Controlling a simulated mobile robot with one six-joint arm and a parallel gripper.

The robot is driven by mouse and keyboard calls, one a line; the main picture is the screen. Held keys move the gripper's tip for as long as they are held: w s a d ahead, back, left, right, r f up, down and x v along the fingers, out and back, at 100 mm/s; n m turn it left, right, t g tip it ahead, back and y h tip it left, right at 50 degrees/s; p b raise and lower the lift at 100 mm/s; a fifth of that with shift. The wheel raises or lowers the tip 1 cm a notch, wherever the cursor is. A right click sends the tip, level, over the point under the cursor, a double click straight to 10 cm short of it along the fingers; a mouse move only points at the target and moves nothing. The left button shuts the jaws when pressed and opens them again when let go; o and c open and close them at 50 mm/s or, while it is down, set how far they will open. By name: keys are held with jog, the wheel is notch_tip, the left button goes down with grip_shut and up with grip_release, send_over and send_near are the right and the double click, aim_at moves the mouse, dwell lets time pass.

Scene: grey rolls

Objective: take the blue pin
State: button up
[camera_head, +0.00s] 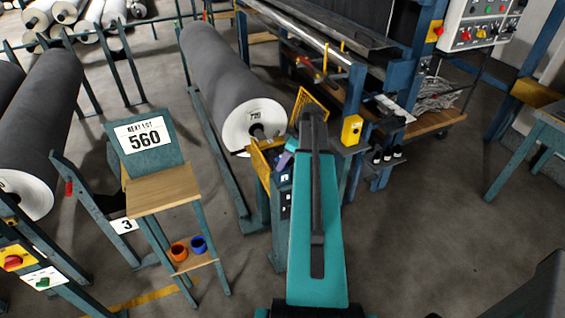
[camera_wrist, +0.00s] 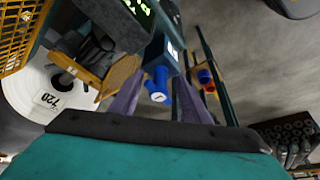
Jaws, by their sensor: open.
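The blue pin (camera_wrist: 157,84) shows in the wrist view as a short blue cylinder with a pale mark on its end face. It sits by a dark blue-grey post with a small lit display. My gripper (camera_wrist: 159,92) is open, with one purple finger on each side of the pin in the picture. I cannot tell whether the fingers touch it or how deep it lies between them. In the head view my gripper (camera_head: 285,158) is beside the post at the front of the grey roll, and the pin is not clearly visible there.
A grey roll (camera_head: 215,70) with a white end lies behind my gripper. A yellow mesh guard (camera_head: 310,105) and a yellow box (camera_head: 351,129) stand close by. A stand at left holds an orange cup (camera_head: 179,251) and a blue cup (camera_head: 198,244).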

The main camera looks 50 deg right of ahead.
dwell(0.5)
grip_shut()
jog(key=shift+r, duration=0.1)
jog(key=shift+r+b, duration=1.35)
jog(key=shift+r, duration=3.55)
